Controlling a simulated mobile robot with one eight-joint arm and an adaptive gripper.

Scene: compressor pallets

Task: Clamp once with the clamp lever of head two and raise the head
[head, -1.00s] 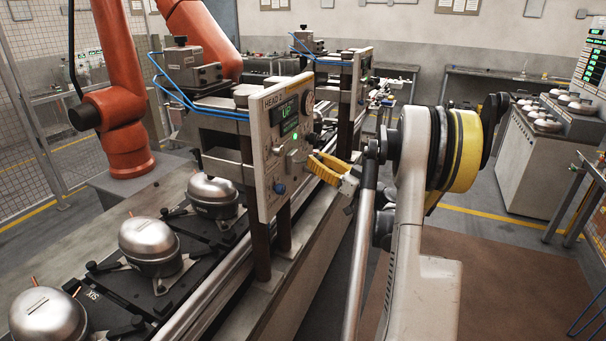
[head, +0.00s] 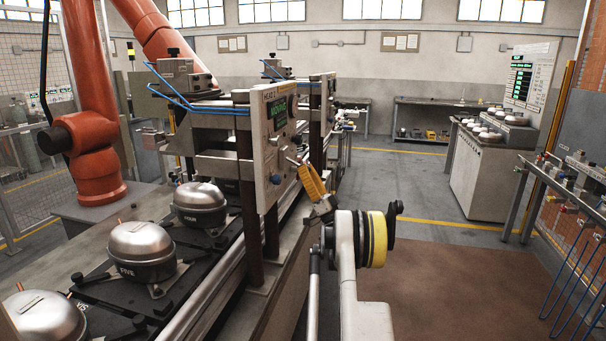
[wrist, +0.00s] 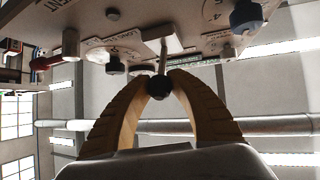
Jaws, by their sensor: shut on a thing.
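The head two panel (head: 272,150) stands upright on dark posts over the pallet line in the head view. Its green display (head: 279,112) shows a word too small to read surely. The clamp lever (wrist: 163,55) is a thin stem from a light block on the panel, ending in a black ball knob (wrist: 158,88). My gripper (wrist: 158,78) has its yellow fingers closed around the knob, one on each side. In the head view my gripper (head: 305,170) is at the panel's right side, and the knob is hidden there.
A blue knob (wrist: 246,16) and a dark knob (wrist: 115,66) sit on the panel near my fingers. Silver compressors, one marked FIVE (head: 142,250), sit on dark pallets at left. A red robot arm (head: 90,150) stands behind.

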